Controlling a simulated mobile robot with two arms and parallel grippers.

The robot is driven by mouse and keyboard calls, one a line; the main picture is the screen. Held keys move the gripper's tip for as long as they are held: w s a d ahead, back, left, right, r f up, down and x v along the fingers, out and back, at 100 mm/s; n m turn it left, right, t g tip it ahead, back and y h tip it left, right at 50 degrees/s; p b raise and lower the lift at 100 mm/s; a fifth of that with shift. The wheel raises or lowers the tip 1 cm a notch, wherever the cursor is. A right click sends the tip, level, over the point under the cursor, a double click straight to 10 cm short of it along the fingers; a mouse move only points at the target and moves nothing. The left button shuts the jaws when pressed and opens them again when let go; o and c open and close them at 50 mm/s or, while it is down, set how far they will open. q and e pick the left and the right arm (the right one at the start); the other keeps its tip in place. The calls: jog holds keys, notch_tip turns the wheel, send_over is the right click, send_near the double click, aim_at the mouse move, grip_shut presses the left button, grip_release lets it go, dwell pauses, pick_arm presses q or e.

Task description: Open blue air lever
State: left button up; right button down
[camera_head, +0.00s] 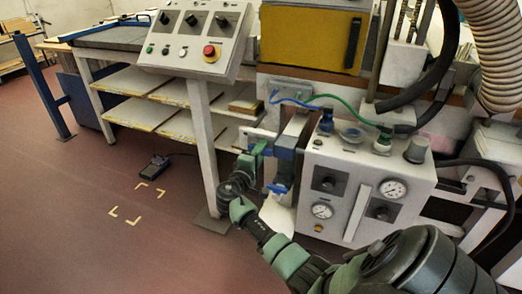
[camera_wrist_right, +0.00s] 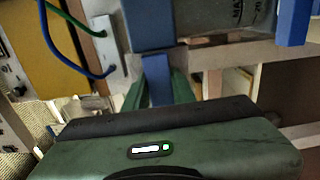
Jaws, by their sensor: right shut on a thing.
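The blue air lever (camera_wrist_right: 157,78) hangs below a blue valve body (camera_wrist_right: 149,25) in the right wrist view. My right gripper (camera_wrist_right: 160,95) has its green fingers on either side of the lever and is shut on it. In the head view my right gripper (camera_head: 259,152) is at the blue air fittings (camera_head: 288,143), just left of the grey control box. The fingers and arm hide part of the lever there. My left gripper is not in view.
The grey control box (camera_head: 343,220) with gauges and knobs stands close on the right. A sloped button panel (camera_head: 194,55) on a post and a shelf rack (camera_head: 160,88) are at left. Blue and green hoses (camera_head: 320,97) run above the gripper. The floor at left is mostly clear.

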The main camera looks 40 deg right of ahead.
dwell(0.3)
jog(key=c, duration=1.2)
grip_release()
jog(key=shift+o, duration=0.2)
jog(key=shift+a, duration=0.1)
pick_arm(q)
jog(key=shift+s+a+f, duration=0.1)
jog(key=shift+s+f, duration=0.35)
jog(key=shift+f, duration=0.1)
pick_arm(e)
jog(key=v, duration=0.7)
jog(key=shift+s+a, duration=0.15)
jog(key=shift+a, duration=0.15)
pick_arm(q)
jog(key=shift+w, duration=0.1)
